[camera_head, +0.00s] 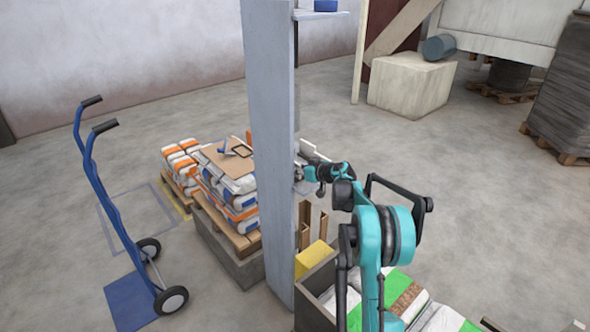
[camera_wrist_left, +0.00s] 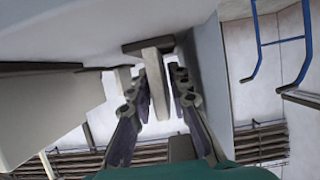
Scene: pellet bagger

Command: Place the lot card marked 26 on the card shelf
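My left gripper (camera_head: 303,174) is close beside the grey column (camera_head: 270,130), on its right side, partly hidden by its edge. In the left wrist view the fingers (camera_wrist_left: 158,85) stand apart with a pale, narrow piece (camera_wrist_left: 156,80) between them. It has a dark cap at its far end and gaps show along both sides. It may be a card seen edge-on, but no number is readable. A similar pale piece (camera_wrist_left: 123,80) is to its left. I cannot tell which surface is the card shelf. My right gripper is not in view.
A small ledge with a blue item (camera_head: 325,6) is high on the column. Stacked bags (camera_head: 230,190) and a blue hand truck (camera_head: 125,220) stand left. A bin (camera_head: 315,300) with bags is below my arm.

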